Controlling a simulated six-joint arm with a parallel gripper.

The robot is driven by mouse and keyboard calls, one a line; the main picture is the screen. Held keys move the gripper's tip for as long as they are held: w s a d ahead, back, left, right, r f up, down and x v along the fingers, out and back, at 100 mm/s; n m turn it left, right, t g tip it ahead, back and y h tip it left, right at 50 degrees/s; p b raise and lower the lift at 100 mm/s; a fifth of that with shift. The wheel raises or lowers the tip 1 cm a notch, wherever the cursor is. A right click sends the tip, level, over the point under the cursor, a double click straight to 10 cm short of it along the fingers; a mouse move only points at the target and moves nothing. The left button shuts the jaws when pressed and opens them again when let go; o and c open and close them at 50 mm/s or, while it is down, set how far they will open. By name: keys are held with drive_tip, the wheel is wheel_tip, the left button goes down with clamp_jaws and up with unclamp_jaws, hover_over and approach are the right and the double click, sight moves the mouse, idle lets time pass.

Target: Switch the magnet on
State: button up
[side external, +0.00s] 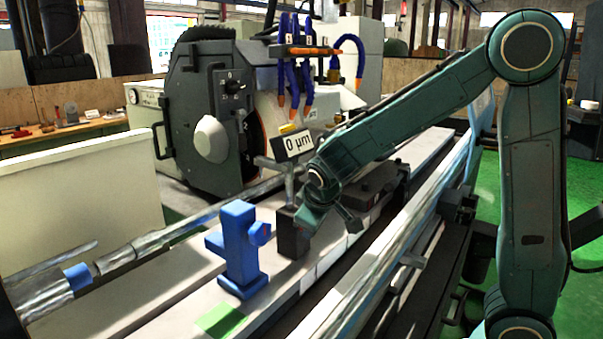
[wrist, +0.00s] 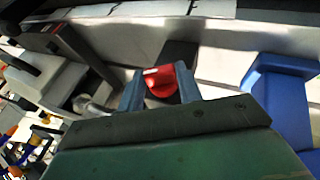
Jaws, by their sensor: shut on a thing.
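A red knob with a white mark (wrist: 163,83) sits between my gripper's two fingers (wrist: 160,78) in the wrist view, and they are shut on it. The knob is on a dark block (wrist: 178,55), the magnet base, which shows in the side view as a black block (side external: 290,238) on the grey machine table. My gripper (side external: 305,215) reaches down to this block from the right. The knob is hidden behind my gripper in the side view. A post rises from the block to a display (side external: 297,144) reading 0 µm.
A blue stand (side external: 239,250) is close to the left of the block, and it also shows in the wrist view (wrist: 280,95). The grinding wheel housing (side external: 205,120) stands behind. A long shaft (side external: 150,243) runs along the left. A green patch (side external: 220,319) lies on the front table.

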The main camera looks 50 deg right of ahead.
drive_tip(key=shift+d+r+m+y, duration=0.1)
drive_tip(key=shift+d+m+y, duration=0.2)
drive_tip(key=shift+y, duration=0.9)
drive_tip(key=shift+d+r+m+y, duration=0.1)
drive_tip(key=shift+d+m+y, duration=0.15)
drive_tip(key=shift+y, duration=0.95)
drive_tip(key=shift+a, duration=0.1)
drive_tip(key=o, duration=1)
drive_tip(key=v, duration=1.3)
drive_tip(key=shift+d+r, duration=0.2)
drive_tip(key=shift+r, duration=0.15)
drive_tip(key=shift+s, duration=0.15)
